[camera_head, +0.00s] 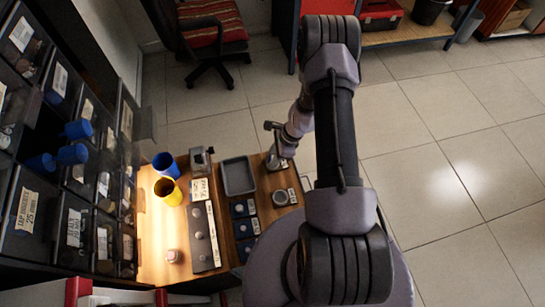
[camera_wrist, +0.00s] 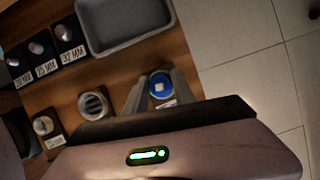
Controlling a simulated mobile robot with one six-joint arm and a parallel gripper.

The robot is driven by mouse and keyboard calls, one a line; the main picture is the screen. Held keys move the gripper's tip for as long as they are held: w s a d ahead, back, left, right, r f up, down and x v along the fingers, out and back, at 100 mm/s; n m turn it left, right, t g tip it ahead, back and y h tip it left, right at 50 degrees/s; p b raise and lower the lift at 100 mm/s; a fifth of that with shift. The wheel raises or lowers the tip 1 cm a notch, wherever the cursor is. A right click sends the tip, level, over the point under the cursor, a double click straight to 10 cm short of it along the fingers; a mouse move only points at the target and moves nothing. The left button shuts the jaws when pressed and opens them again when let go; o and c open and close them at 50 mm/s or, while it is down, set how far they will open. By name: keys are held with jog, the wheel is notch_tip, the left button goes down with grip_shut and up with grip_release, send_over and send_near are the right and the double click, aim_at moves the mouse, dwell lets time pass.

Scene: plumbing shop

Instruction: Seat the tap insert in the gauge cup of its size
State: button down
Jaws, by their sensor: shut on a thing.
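My gripper (camera_wrist: 160,92) is shut on the tap insert (camera_wrist: 161,86), a round blue piece with a pale square top, seen between the two fingers in the wrist view. In the head view my gripper (camera_head: 277,163) is over the right side of the bench, right of the grey tray; the insert cannot be made out there. The gauge cups stand on dark plates with white size labels: 32 MM (camera_wrist: 67,33), 25 MM (camera_wrist: 37,48) and 20 MM (camera_wrist: 12,61). They are to the upper left of my gripper in the wrist view, apart from the insert.
A grey tray (camera_head: 224,184) lies behind the cups. A round slotted piece (camera_wrist: 95,103) is beside my gripper. Blue (camera_head: 164,163) and yellow (camera_head: 168,191) beakers, a dark strip with knobs (camera_head: 205,238) and a bin rack (camera_head: 80,190) are left. Open floor lies right.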

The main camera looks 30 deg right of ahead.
jog(key=shift+f, duration=0.2)
jog(key=shift+r, duration=0.15)
jog(key=shift+r+p, duration=0.4)
jog(key=shift+r, duration=0.3)
jog(key=shift+f+b, duration=0.85)
jog(key=shift+b, duration=0.15)
dwell(0.5)
jog(key=shift+r+p, duration=0.55)
jog(key=shift+r, duration=0.3)
dwell(0.5)
jog(key=shift+f+b, duration=0.85)
jog(key=shift+b, duration=0.1)
